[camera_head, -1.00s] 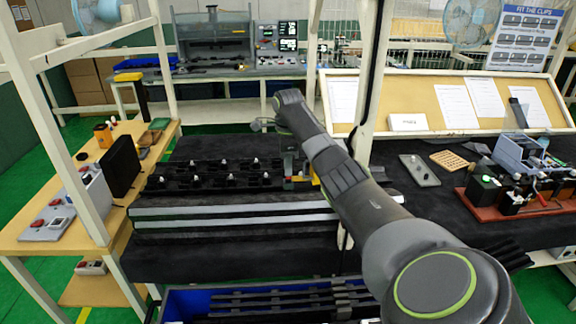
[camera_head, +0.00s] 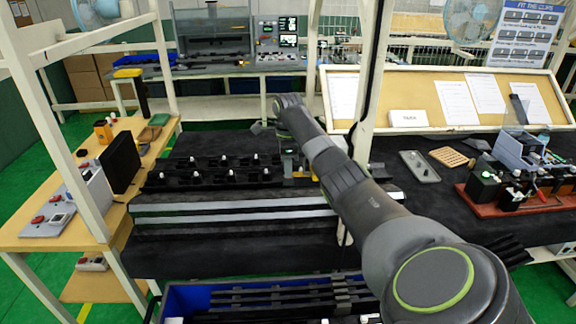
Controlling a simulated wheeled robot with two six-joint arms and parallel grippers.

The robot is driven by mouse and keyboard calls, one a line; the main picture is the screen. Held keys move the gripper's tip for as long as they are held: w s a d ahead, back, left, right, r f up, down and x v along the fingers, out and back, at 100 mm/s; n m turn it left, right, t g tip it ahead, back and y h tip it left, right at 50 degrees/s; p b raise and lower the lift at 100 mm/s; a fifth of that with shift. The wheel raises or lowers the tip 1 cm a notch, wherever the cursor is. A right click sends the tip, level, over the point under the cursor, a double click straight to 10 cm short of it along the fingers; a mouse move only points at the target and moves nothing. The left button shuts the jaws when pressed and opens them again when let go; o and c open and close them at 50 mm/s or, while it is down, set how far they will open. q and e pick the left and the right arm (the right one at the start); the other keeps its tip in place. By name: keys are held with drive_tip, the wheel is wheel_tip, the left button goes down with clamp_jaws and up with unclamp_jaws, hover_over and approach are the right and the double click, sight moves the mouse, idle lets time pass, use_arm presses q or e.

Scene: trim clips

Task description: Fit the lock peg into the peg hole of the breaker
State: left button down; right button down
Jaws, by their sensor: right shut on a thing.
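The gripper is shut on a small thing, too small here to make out. I cannot pick out the lock peg. I cannot tell for sure which thing is the breaker; black blocks with red and green parts (camera_head: 485,187) stand on a dark red board (camera_head: 488,209) at the right. My left gripper is not in view.
Black clip rails with white pegs (camera_head: 215,175) lie on the black table. A blue crate (camera_head: 180,298) with black strips stands in front. A grey plate (camera_head: 419,167) and tan rack (camera_head: 447,157) lie right of my arm. White posts stand at both sides; a wooden bench is at left.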

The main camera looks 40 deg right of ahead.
drive_tip(key=shift+f, duration=0.35)
drive_tip(key=c, duration=1.3)
unclamp_jaws()
drive_tip(key=shift+c, duration=0.2)
